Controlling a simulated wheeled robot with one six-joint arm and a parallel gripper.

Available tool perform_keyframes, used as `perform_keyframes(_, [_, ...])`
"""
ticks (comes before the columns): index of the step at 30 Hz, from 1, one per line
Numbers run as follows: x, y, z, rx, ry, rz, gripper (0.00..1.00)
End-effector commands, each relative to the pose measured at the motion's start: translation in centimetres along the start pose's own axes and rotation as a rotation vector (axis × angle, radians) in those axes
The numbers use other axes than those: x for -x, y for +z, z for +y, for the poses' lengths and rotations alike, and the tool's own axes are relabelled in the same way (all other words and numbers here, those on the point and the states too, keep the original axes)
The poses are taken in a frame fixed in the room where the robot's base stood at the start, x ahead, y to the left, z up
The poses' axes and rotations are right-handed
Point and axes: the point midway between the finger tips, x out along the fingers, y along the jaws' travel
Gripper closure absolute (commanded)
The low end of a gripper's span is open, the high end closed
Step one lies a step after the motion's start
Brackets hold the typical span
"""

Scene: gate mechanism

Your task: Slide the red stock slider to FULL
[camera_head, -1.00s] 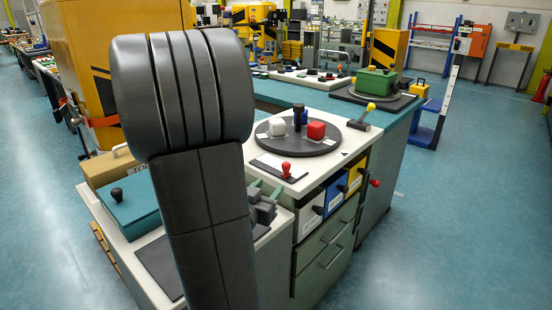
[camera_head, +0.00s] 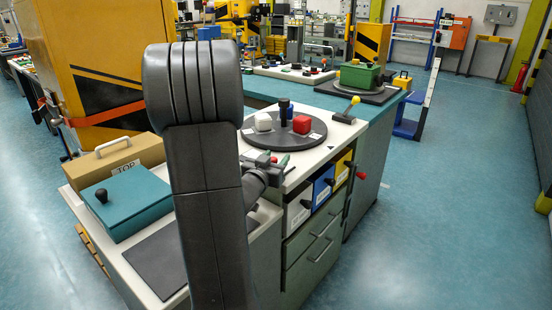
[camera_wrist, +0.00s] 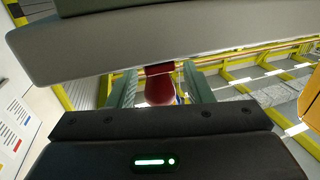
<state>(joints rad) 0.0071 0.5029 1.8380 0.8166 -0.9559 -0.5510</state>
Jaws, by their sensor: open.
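The red knob of the stock slider (camera_wrist: 160,90) shows in the wrist view between the two green fingers of my gripper (camera_wrist: 161,98). A gap shows on each side of the knob, and the fingers are open. In the head view my gripper (camera_head: 271,161) is at the front edge of the white worktop, where the slider plate lies. My gripper and arm hide most of the plate and knob there. The slider's scale and the FULL mark cannot be read.
White, blue and yellow bins sit below the worktop. A teal box (camera_head: 125,203) is at left.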

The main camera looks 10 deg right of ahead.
Motion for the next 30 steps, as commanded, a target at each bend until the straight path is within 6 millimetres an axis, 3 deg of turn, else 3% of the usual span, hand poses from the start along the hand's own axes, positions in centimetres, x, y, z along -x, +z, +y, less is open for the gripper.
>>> perform_keyframes(11, [-0.7, 0.0, 0.0, -0.001, 0.000, 0.000, 0.54])
perform_keyframes(18, [-0.7, 0.0, 0.0, -0.001, 0.000, 0.000, 0.97])
perform_keyframes(19, [-0.7, 0.0, 0.0, -0.001, 0.000, 0.000, 1.00])
perform_keyframes(25, [-0.9, -0.1, -0.6, -0.001, -0.001, 0.001, 1.00])
perform_keyframes(30, [-1.9, -0.3, -4.3, -0.001, -0.004, 0.000, 1.00])
